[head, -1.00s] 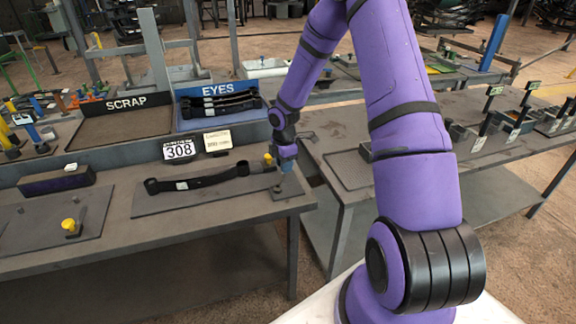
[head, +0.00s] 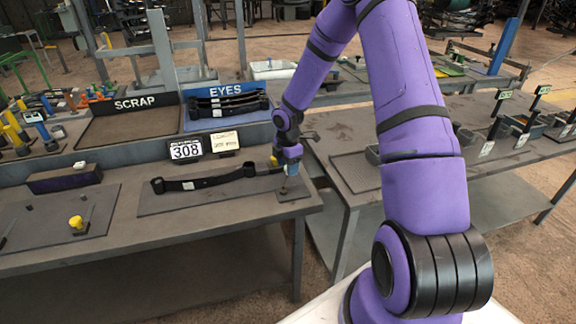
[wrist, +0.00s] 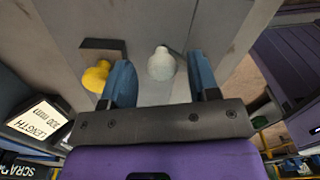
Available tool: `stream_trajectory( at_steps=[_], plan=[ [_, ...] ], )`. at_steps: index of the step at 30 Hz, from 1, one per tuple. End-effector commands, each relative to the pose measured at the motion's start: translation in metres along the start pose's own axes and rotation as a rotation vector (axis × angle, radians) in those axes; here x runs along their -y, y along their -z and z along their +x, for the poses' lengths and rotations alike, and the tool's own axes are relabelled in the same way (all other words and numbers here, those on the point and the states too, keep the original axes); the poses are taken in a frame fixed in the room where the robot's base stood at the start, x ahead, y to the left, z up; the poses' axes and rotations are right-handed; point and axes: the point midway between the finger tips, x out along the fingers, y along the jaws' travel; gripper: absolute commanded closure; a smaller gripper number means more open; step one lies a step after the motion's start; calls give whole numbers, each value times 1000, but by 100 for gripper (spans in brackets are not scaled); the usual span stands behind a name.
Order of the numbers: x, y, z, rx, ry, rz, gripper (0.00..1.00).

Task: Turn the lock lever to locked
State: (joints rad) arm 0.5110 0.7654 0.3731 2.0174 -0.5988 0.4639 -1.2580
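My gripper (wrist: 161,75) is open. Its two blue fingers stand on either side of a pale grey round knob (wrist: 161,64), with a visible gap on both sides. I cannot tell how far the knob is from the fingertips in depth. A yellow knob (wrist: 96,75) is just outside the left finger, close to a dark bar (wrist: 103,44). Which knob belongs to the lock lever is not clear, and no lock marking is readable. In the head view my gripper (head: 289,172) points down over a small plate (head: 293,194) at the bench's right end, beside the yellow knob (head: 274,160).
A dark leaf spring (head: 205,181) lies on the bench left of my gripper. Behind are a 308 sign (head: 186,150), the SCRAP tray (head: 130,127) and the EYES tray (head: 197,123). Another yellow knob (head: 76,222) stands at left. A second bench (head: 345,172) is on the right.

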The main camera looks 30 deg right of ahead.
Motion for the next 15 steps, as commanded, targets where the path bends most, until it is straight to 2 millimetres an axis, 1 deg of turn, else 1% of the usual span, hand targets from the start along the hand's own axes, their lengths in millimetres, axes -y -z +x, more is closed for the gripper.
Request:
stream_trajectory(
  at_steps=[9,11,15],
  plan=[
    [0,0,-3,0,1,2,45],
    [0,0,-7,0,1,2,45],
    [0,-1,-28,1,-1,3,45]
  ],
)
